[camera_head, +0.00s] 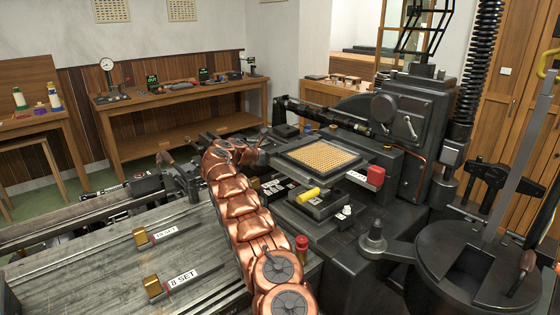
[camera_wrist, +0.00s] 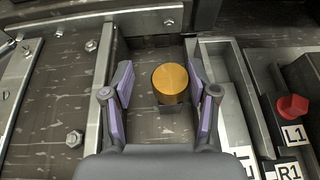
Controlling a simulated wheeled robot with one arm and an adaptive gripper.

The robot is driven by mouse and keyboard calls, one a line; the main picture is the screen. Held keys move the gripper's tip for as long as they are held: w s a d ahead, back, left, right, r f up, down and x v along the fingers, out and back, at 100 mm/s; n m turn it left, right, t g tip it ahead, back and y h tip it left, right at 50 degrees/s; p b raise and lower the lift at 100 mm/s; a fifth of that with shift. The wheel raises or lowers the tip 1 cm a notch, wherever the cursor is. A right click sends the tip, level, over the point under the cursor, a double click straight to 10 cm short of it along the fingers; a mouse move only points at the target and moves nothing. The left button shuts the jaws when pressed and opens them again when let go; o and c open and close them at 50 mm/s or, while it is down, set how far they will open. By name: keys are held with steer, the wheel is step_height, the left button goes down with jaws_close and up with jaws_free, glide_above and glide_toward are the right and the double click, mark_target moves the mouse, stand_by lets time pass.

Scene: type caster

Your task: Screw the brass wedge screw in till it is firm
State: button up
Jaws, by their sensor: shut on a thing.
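In the wrist view, a round brass screw head (camera_wrist: 170,84) stands between the two purple-padded fingers of my gripper (camera_wrist: 165,92). My gripper is shut on this brass screw. The right finger lies close against its side; a gap shows between the left finger and the head. Its shank and seat are mostly hidden, so I cannot tell how deep it sits. In the head view my copper-coloured arm reaches over the bench, and the fingers and the held screw cannot be made out clearly.
Right of the fingers are metal rails and a red knob (camera_wrist: 292,107) by labels L1 and R1. A bolted plate (camera_wrist: 50,80) lies left. The head view shows two brass knobs (camera_head: 140,237) (camera_head: 152,286) by SET labels, a gridded plate (camera_head: 318,155) and a round pot (camera_head: 478,265).

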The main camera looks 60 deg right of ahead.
steer(key=shift+s+d, duration=0.15)
steer(key=shift+r, duration=0.1)
stand_by(0.3)
steer(key=shift+w+p+v, duration=0.15)
steer(key=shift+p+v, duration=0.05)
steer(key=shift+v, duration=0.65)
steer(key=shift+w+p+v, duration=0.15)
steer(key=shift+v, duration=0.7)
steer(key=shift+w+p+v, duration=0.25)
steer(key=shift+p+v, duration=0.3)
steer(key=shift+v, duration=0.75)
steer(key=shift+w+p+v, duration=0.2)
steer(key=shift+p+v, duration=0.35)
steer(key=shift+v, duration=0.8)
steer(key=shift+d, duration=0.1)
steer(key=shift+w+p, duration=0.1)
steer(key=shift+p, duration=0.45)
steer(key=v, duration=0.7)
steer(key=shift+a, duration=0.4)
